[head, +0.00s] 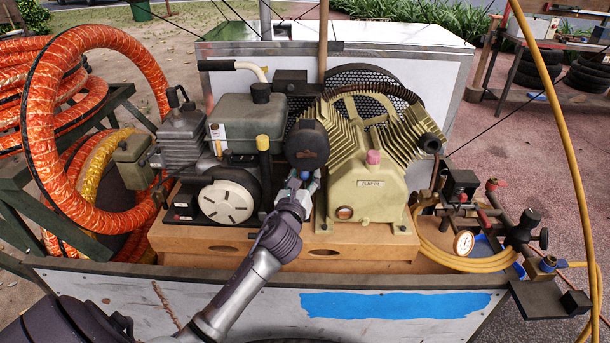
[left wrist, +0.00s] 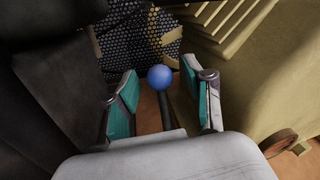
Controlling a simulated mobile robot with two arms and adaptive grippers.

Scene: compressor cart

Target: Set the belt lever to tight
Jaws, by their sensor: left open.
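The lever with a blue ball knob (left wrist: 160,77) on a dark shaft stands between the two teal-padded fingers of my left gripper (left wrist: 165,92) in the left wrist view. The fingers are apart, with a gap on each side of the knob. In the head view my left gripper (head: 302,184) reaches into the space between the engine (head: 248,122) and the cream compressor pump (head: 367,197). There the lever is mostly hidden by the gripper. I cannot read any tight mark for it. My right gripper is not in view.
The black mesh belt guard (left wrist: 126,38) lies behind the knob, and the pump's fins rise close on the right. The cart's front wall (head: 250,300) lies below my arm. Orange hoses (head: 45,130) hang at left; a gauge (head: 463,243) and valves sit at right.

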